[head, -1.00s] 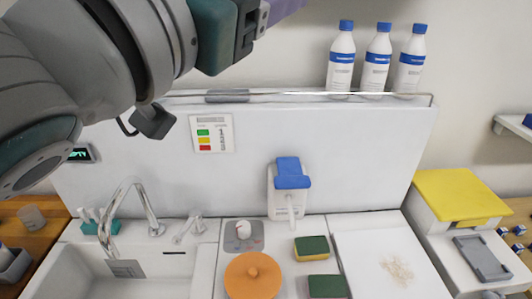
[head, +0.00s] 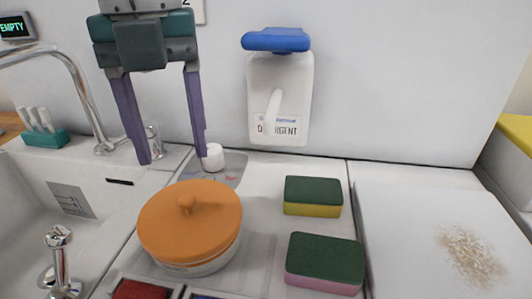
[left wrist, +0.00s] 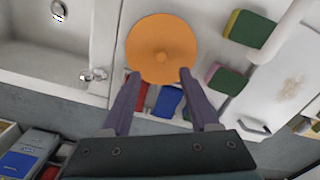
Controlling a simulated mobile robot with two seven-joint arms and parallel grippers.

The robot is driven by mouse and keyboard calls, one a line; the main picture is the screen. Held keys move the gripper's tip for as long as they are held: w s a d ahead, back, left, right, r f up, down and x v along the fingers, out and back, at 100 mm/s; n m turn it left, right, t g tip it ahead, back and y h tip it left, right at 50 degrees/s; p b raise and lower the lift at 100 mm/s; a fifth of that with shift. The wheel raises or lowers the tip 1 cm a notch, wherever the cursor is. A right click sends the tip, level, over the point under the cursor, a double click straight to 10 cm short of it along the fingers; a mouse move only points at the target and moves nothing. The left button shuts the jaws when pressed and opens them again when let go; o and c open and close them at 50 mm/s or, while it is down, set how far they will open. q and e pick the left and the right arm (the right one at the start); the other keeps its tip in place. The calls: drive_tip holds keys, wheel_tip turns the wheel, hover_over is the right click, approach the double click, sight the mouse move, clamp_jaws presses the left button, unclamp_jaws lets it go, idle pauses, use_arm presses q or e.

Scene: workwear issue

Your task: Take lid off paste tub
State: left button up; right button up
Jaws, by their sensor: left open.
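The paste tub (head: 194,268) is a low white round tub on the counter beside the sink. Its orange lid (head: 190,218) sits on top and has a small round knob (head: 187,203) in the middle. In the left wrist view the lid (left wrist: 162,38) is seen from above and hides the tub. My left gripper (head: 176,158) is open and empty, with its purple fingers pointing down above and behind the lid in the head view. In the left wrist view its fingertips (left wrist: 159,72) lie either side of the lid's near edge. My right gripper is not in view.
Two sponges, one green and yellow (head: 313,196), one green and pink (head: 324,263), lie right of the tub. The sink (head: 30,215) with its tap is at left. A detergent dispenser (head: 281,90) hangs on the back panel. A white board (head: 410,235) is at right.

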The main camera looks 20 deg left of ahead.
sight(187, 199)
use_arm(q)
wheel_tip(187, 199, down, 8)
drive_tip(key=shift+w+p, duration=0.1)
drive_tip(key=shift+p, duration=0.35)
clamp_jaws()
idle(0.4)
